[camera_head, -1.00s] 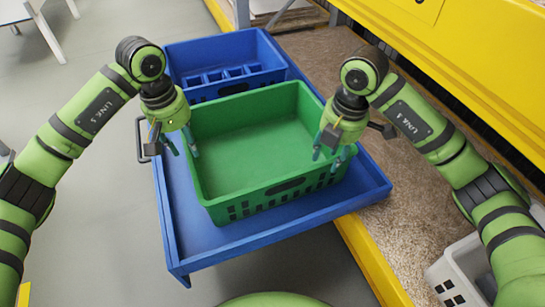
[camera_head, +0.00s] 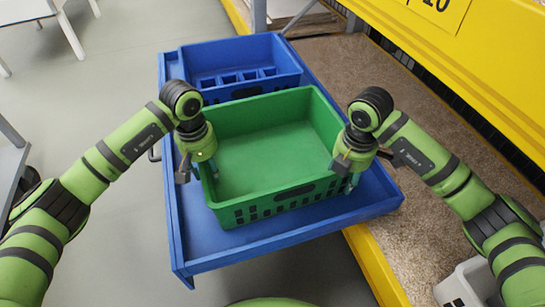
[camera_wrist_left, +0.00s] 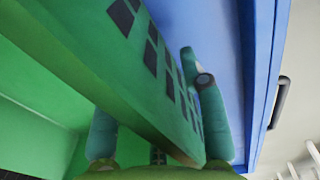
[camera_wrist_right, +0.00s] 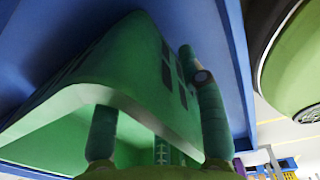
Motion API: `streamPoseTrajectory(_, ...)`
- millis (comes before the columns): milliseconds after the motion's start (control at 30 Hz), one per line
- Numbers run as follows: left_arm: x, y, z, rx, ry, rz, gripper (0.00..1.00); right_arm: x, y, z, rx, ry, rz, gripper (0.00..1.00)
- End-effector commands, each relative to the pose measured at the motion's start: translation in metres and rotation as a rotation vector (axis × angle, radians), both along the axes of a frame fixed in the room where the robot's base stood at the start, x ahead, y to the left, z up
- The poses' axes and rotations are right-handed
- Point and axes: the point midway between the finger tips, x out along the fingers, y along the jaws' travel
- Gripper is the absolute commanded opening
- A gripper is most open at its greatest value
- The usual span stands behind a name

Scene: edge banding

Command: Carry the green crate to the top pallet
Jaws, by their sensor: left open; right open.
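The green crate (camera_head: 265,150) is open and empty and sits on a blue tray-like platform (camera_head: 240,247). My left gripper (camera_head: 203,176) is at the crate's left wall. In the left wrist view, its open fingers stand on either side of the green crate wall (camera_wrist_left: 95,65). My right gripper (camera_head: 347,182) is at the right wall near the front corner. In the right wrist view, its open fingers straddle that wall (camera_wrist_right: 130,80). Neither gripper is closed on the wall. Parts of both side rims are hidden behind the grippers.
A blue crate (camera_head: 210,90) with small compartments stands just behind the green crate on the same platform. A yellow-edged brown surface (camera_head: 420,235) runs along the right, with a pale crate (camera_head: 465,287) at lower right. Grey floor lies open at left.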

Motion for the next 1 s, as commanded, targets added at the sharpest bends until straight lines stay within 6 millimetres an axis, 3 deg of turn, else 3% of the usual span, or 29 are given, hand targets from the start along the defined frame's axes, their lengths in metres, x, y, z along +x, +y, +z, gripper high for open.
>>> streamPoseTrajectory(400, 0.0004, -0.0003, -0.0097, -0.001, -0.001, 0.000, 0.41, 0.0004, 0.0003, -0.0100, 0.000, -0.001, 0.001, 0.41)
streamPoseTrajectory(433, 0.0004, -0.0003, -0.0097, -0.001, -0.001, 0.000, 0.33, 0.0004, 0.0003, -0.0100, 0.000, -0.001, 0.001, 0.33)
streamPoseTrajectory(500, 0.0004, -0.0003, -0.0096, -0.001, -0.001, 0.000, 0.05, 0.0004, 0.0003, -0.0099, 0.000, -0.001, 0.001, 0.05)
streamPoseTrajectory(533, 0.0004, -0.0003, -0.0096, -0.001, -0.001, 0.000, 0.00, 0.0004, 0.0003, -0.0098, 0.000, -0.001, 0.001, 0.00)
streamPoseTrajectory(1000, 0.0010, -0.0004, -0.0055, -0.002, -0.004, 0.000, 0.00, 0.0010, 0.0006, -0.0058, 0.001, -0.004, 0.001, 0.00)
